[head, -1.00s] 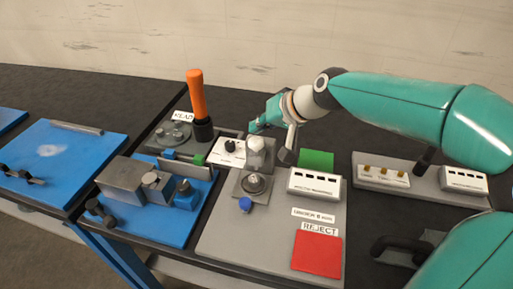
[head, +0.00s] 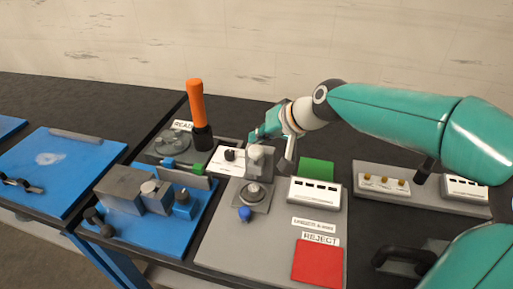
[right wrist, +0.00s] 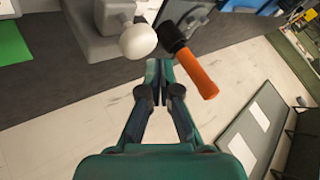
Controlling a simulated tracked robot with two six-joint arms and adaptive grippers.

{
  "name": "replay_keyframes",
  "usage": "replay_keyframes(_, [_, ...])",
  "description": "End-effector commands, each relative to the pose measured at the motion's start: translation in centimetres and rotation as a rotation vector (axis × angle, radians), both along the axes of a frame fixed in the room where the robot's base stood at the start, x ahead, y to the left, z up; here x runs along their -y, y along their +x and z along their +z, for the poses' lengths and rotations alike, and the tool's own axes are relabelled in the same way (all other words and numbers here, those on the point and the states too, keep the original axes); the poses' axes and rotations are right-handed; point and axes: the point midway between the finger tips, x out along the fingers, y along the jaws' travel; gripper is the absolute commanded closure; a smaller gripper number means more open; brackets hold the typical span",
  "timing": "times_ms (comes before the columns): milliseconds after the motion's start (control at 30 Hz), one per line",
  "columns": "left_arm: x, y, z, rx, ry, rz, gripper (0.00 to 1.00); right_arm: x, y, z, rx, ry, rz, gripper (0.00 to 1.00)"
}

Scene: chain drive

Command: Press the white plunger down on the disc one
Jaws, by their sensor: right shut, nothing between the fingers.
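The white plunger's round knob (right wrist: 138,41) is large in the right wrist view, just ahead and left of my right fingertips (right wrist: 158,70). In the head view the pale knob (head: 256,153) sits at the top of a grey fixture, above a round metal disc (head: 253,191) on a square plate. My right gripper (head: 256,135) is shut and empty, just behind the knob in the head view. I cannot tell whether it touches the knob; in the wrist view a gap shows between them. My left gripper is out of view.
An orange handle (head: 197,103) stands upright left of the plunger. A white counter box (head: 314,192) and a red reject pad (head: 318,262) lie to the right and front. A blue fixture plate (head: 150,232) with metal blocks is on the left.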

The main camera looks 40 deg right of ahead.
Motion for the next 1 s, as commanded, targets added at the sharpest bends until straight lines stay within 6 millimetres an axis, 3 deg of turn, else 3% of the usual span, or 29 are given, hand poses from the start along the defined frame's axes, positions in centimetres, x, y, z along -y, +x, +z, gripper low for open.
replay_keyframes(1000, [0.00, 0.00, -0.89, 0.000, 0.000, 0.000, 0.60, 0.06, -0.15, -0.69, 0.001, 0.000, -0.001, 1.00])
